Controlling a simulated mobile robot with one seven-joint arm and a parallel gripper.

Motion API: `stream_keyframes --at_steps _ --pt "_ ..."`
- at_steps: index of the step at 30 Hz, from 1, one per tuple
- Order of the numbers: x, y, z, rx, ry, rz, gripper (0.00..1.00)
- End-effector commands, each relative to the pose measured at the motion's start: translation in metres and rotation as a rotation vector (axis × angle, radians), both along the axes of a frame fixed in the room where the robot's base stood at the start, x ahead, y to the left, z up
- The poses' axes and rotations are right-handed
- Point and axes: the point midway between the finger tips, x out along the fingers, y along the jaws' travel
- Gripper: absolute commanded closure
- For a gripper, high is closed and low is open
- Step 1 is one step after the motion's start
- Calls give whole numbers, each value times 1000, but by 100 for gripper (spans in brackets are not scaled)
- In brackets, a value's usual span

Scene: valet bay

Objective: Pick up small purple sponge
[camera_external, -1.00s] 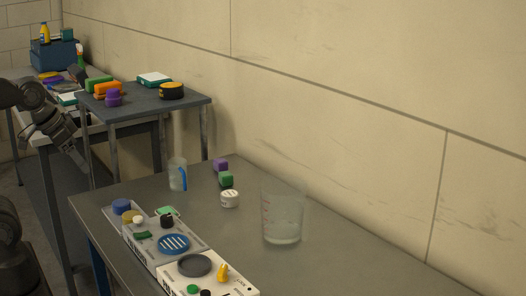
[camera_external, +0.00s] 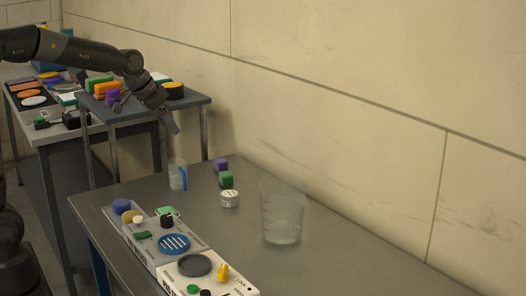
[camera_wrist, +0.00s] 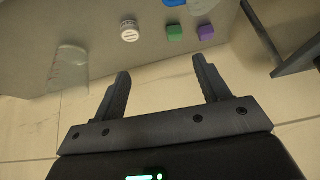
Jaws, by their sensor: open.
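The small purple sponge (camera_external: 220,165) is a cube-like block on the near grey table, close to the wall side and touching or nearly touching a green block (camera_external: 227,180). In the wrist view the purple sponge (camera_wrist: 206,32) lies beyond my fingertips, to the right of the green block (camera_wrist: 174,33). My gripper (camera_external: 146,118) hangs in the air above and behind the near table, in front of the smaller side table. In the wrist view my gripper (camera_wrist: 160,75) has its two fingers wide apart with nothing between them.
A clear cup with a blue stripe (camera_external: 177,174), a white round tub (camera_external: 229,199) and a large clear beaker (camera_external: 283,215) stand near the sponge. Trays with several small items, including a blue slotted disc (camera_external: 173,244), line the front left. The wall (camera_external: 350,120) runs behind; the table's right is clear.

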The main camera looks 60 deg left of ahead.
Motion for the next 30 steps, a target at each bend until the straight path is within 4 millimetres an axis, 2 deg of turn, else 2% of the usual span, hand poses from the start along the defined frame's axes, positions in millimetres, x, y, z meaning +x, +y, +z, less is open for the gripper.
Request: stream_keyframes --at_steps 1,6,12,15,21,26,30 --pt "19 10 -9 -3 1 4 31" --pt "75 41 -36 -8 -9 6 31" --pt "134 82 -79 -17 -26 14 31" --pt "156 101 -101 -22 -34 19 31" --pt "181 126 -129 -25 -46 27 31" --pt "190 131 -141 -25 -49 28 31" --pt "201 130 -159 -26 -47 27 31"
